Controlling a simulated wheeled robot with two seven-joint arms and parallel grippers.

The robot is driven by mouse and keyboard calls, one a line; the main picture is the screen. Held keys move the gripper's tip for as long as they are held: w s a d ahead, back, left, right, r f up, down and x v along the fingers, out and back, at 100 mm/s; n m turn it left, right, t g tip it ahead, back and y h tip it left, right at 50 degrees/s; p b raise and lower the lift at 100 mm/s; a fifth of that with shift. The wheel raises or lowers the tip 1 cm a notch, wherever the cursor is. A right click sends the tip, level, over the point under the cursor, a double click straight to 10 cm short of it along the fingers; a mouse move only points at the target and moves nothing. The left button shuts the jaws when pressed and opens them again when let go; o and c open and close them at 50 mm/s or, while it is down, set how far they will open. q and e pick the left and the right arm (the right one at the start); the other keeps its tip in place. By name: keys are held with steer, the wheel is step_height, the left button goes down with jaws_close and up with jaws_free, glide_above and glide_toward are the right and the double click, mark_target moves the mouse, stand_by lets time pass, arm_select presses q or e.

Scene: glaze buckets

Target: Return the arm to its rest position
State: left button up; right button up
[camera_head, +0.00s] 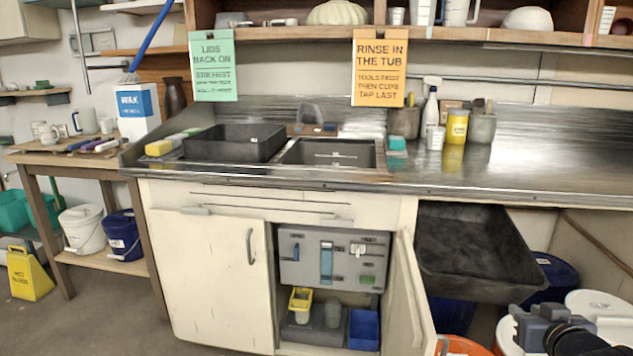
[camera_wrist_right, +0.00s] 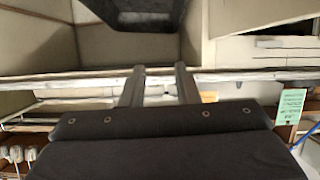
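My right gripper (camera_head: 528,327) shows at the lower right corner of the head view, in front of the white lids and below the black tub. In the right wrist view its two fingers (camera_wrist_right: 158,75) stand apart with nothing held between them, so it is open. The rest of my right arm is mostly cut off by the frame edge. My left gripper and left arm are not in the head view.
A large black tub (camera_head: 477,250) juts out below the counter, right of the open cabinet door (camera_head: 408,300). Blue, white and orange buckets stand beneath it. The steel counter (camera_head: 560,165) is clear at right. A yellow floor sign (camera_head: 28,274) stands at far left.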

steer(key=s+a+f+g+y, duration=0.3)
steer(key=s+a+f+g, duration=0.1)
steer(key=s+a, duration=0.65)
steer(key=s+a+f+g+y, duration=0.3)
steer(key=s+a+f+g, duration=0.1)
steer(key=s+a, duration=0.6)
step_height(320, 180, up, 25)
steer(key=s+p, duration=0.2)
steer(key=p, duration=2.3)
steer(key=shift+d, duration=0.4)
